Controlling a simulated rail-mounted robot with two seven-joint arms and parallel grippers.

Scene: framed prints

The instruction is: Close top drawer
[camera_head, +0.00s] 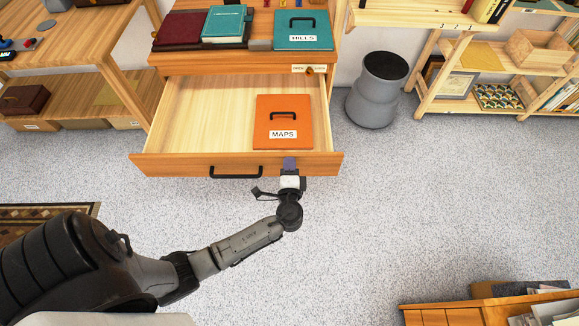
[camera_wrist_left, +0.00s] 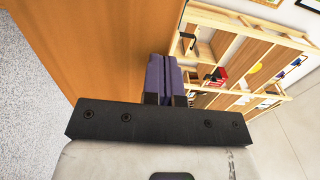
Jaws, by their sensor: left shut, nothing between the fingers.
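The top drawer (camera_head: 235,165) is pulled well out of the wooden cabinet and stands open. An orange case labelled MAPS (camera_head: 283,118) lies inside on the right. My left gripper (camera_head: 289,163) is at the drawer front, right of the handle, with its fingers together and nothing between them. In the left wrist view the purple fingers (camera_wrist_left: 164,76) are closed beside the wooden drawer front (camera_wrist_left: 95,50). I cannot tell whether they touch it. My right gripper is not in view.
The cabinet top holds a dark red case (camera_head: 184,30), a teal book (camera_head: 226,22) and a teal case labelled HILLS (camera_head: 303,30). A grey bin (camera_head: 376,90) stands right of the cabinet. The grey floor in front is mostly clear. A wooden crate (camera_head: 450,313) is at the lower right.

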